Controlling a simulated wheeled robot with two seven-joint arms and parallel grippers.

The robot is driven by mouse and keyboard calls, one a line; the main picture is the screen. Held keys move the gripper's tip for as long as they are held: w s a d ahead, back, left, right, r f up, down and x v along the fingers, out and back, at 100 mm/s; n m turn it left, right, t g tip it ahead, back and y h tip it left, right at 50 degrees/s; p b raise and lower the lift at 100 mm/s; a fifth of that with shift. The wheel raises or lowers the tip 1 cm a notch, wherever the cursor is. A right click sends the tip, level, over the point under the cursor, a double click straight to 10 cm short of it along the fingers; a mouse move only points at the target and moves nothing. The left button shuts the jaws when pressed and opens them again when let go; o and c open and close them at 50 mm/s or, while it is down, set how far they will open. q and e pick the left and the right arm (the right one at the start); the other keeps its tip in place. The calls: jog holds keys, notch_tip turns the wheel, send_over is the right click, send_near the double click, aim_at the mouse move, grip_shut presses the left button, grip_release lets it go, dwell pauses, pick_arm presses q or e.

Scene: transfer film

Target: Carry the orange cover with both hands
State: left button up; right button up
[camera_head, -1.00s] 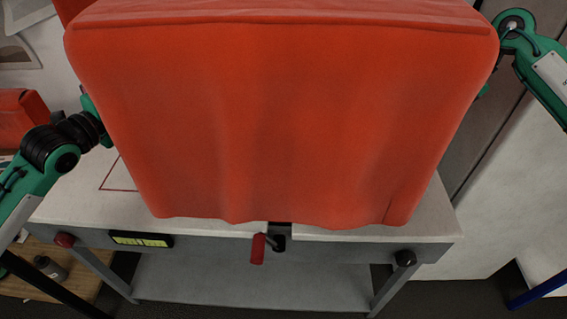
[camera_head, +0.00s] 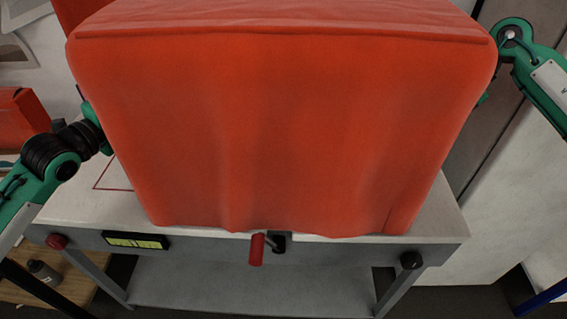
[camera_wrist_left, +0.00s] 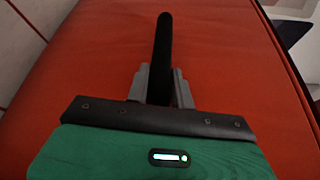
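A large orange cover (camera_head: 270,130) fills the middle of the head view, upright, in front of and over the white-topped table (camera_head: 440,215). Its lower hem overlaps the table's front edge; I cannot tell whether it touches. My left arm reaches its left side, and the fingertips are hidden there in the head view. In the left wrist view, my left gripper (camera_wrist_left: 162,55) shows as one narrow black bar, fingers together, lying along the orange surface (camera_wrist_left: 90,60). I see no object between them. My right arm reaches the cover's right side; its gripper is hidden behind the cover.
The table front carries a red-handled crank (camera_head: 257,249), a red knob (camera_head: 57,242), a black knob (camera_head: 411,260) and a yellow display (camera_head: 135,241). Another orange object (camera_head: 20,118) stands at the left. A wooden surface with a bottle (camera_head: 43,271) is at lower left.

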pick_arm(q)
jog(key=o, duration=0.3)
jog(key=shift+r, duration=0.1)
pick_arm(e)
jog(key=o, duration=0.3)
jog(key=shift+s+d, duration=0.1)
pick_arm(q)
jog(key=shift+o, duration=0.4)
jog(key=shift+s, duration=0.15)
pick_arm(e)
jog(key=shift+o, duration=0.4)
jog(key=shift+s+r, duration=0.1)
pick_arm(q)
jog(key=shift+d, duration=0.1)
jog(key=shift+s+a, duration=0.35)
jog(key=shift+s, duration=0.25)
jog(key=v, duration=0.6)
jog(key=shift+s, duration=0.25)
jog(key=shift+r, duration=0.1)
jog(key=shift+a, duration=0.1)
pick_arm(e)
jog(key=v, duration=1.2)
